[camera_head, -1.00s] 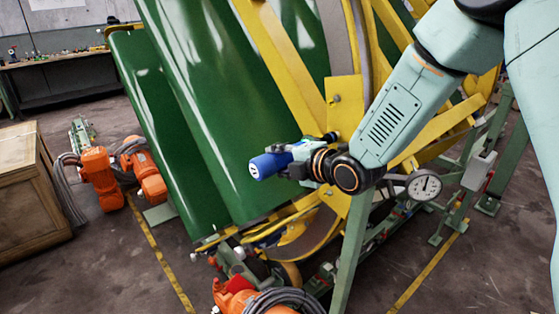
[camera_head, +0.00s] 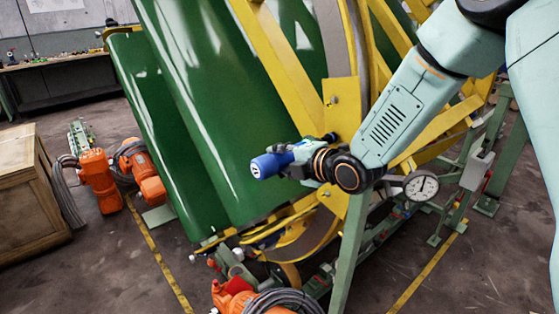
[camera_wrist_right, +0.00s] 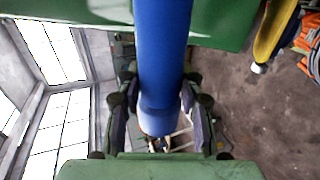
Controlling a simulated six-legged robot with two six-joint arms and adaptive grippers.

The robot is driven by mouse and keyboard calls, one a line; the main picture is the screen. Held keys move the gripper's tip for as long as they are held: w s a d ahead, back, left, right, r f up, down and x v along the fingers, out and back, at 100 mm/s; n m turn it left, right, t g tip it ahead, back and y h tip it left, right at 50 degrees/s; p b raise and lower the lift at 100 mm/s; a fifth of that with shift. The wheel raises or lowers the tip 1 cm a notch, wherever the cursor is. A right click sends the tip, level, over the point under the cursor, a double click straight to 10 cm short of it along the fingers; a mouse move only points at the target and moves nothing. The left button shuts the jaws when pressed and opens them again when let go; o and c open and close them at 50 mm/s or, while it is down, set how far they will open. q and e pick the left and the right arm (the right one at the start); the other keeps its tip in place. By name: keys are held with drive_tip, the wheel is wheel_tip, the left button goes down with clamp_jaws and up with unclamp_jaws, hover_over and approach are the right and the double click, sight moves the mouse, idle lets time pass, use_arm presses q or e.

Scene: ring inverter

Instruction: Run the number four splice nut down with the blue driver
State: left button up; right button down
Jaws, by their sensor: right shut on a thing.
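The blue driver (camera_head: 270,165) is in my right gripper (camera_head: 312,162), level with a yellow plate on the ring. In the right wrist view the driver's blue body (camera_wrist_right: 164,60) runs down between the two fingers of my right gripper (camera_wrist_right: 162,118), which are shut on it. Bolt heads show on the plate, but no number four is legible. My left gripper is not in view.
The large green panels (camera_head: 200,120) and yellow ring frame stand close behind the gripper. A dial gauge (camera_head: 421,186) is right of my wrist. Orange motors (camera_head: 100,180) and a wooden crate (camera_head: 25,190) are at left. Cables (camera_head: 285,300) lie at the bottom.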

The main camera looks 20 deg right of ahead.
sight(275, 165)
drive_tip(key=shift+w+d+r, duration=0.2)
drive_tip(key=shift+w+d, duration=0.2)
drive_tip(key=shift+d, duration=0.35)
idle(1.9)
drive_tip(key=shift+s+a+f+b, duration=0.1)
drive_tip(key=shift+s+a+b, duration=0.15)
drive_tip(key=shift+a, duration=0.55)
drive_tip(key=shift+s+a+r+b, duration=0.1)
drive_tip(key=shift+s+a, duration=0.2)
drive_tip(key=shift+a, duration=0.45)
drive_tip(key=shift+s+a+f+b, duration=0.1)
drive_tip(key=shift+s+a+b, duration=0.15)
drive_tip(key=shift+a, duration=0.55)
